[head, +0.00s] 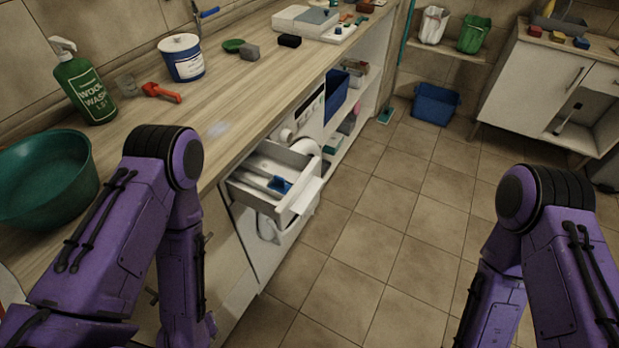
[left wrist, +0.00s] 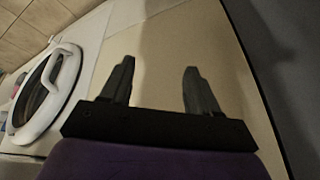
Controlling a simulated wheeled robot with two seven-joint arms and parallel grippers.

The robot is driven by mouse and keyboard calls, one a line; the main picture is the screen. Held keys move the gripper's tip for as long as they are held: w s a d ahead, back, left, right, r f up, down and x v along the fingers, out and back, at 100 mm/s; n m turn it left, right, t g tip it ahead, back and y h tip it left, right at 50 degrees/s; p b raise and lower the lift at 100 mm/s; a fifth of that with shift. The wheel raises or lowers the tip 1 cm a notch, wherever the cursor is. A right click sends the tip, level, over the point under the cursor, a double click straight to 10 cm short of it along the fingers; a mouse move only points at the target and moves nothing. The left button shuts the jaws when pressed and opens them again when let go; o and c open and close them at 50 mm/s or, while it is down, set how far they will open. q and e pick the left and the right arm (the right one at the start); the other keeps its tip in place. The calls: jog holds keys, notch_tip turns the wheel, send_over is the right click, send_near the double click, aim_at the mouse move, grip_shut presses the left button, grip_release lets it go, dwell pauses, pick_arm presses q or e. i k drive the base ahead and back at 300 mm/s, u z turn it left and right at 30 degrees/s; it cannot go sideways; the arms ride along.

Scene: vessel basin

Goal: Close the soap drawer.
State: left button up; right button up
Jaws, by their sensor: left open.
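The soap drawer (head: 300,208) of the white washing machine (head: 262,248) is pulled out below the worktop in the head view. Its compartments are visible, with a blue piece (head: 280,185) inside. My left gripper (left wrist: 158,85) shows in the left wrist view, open and empty, with its two fingers apart. A pale panel lies beyond the fingers, and the machine's round door ring (left wrist: 48,95) is at the left. The drawer does not show in the wrist view. Both of my grippers are out of the head view; only purple arm links show there.
A green basin (head: 45,175), a soap bottle (head: 83,85) and a white tub (head: 182,60) stand on the worktop (head: 225,105). Open shelves lie beyond the machine. A blue bin (head: 434,104) stands at the back. The tiled floor (head: 380,220) right of the drawer is clear.

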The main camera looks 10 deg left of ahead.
aim_at(248, 184)
jog(key=z, duration=1.95)
jog(key=i, duration=2.1)
jog(key=u, duration=3.25)
